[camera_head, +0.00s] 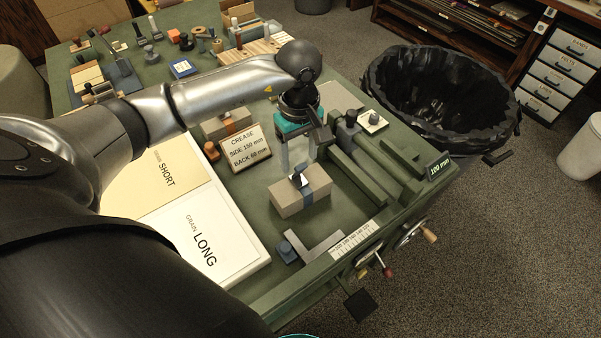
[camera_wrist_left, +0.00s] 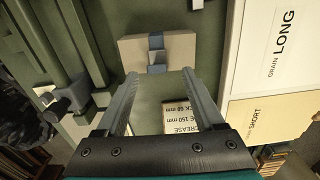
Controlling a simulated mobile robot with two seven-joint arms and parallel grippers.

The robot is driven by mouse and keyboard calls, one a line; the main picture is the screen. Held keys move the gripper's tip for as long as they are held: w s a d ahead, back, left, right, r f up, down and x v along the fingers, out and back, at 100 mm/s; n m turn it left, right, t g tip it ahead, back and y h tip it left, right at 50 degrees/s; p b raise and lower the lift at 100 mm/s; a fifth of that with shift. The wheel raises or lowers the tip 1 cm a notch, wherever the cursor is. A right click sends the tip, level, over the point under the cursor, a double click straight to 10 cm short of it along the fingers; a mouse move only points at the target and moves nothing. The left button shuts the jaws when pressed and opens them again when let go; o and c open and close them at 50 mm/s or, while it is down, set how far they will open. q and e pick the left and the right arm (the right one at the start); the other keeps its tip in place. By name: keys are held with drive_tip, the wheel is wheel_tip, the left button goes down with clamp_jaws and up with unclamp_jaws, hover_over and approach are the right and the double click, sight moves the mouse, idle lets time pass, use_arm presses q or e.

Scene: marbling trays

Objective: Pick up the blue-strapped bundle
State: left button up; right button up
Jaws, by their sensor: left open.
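The blue-strapped bundle (camera_head: 318,186) is a grey-tan block with a blue band around its middle and a small tag or clip on top. It lies on the green bench; it also shows in the left wrist view (camera_wrist_left: 180,50). My left gripper (camera_head: 298,160) is open, with its fingers pointing down on the far side of the bundle. In the left wrist view its fingertips (camera_wrist_left: 159,80) are spread around the blue strap's width and appear just short of the block. I cannot tell whether they touch it. My right gripper is not in view.
Green rails (camera_head: 365,170) run along the right. White and cream boards (camera_head: 215,235) lie at left. A small grey-blue square tool (camera_head: 310,248) lies in front.

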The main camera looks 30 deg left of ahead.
sight(301, 165)
use_arm(q)
drive_tip(key=shift+w+f, duration=0.15)
drive_tip(key=shift+f, duration=0.85)
drive_tip(key=shift+w+f, duration=0.1)
drive_tip(key=shift+f, duration=0.85)
clamp_jaws()
drive_tip(key=shift+r, duration=0.1)
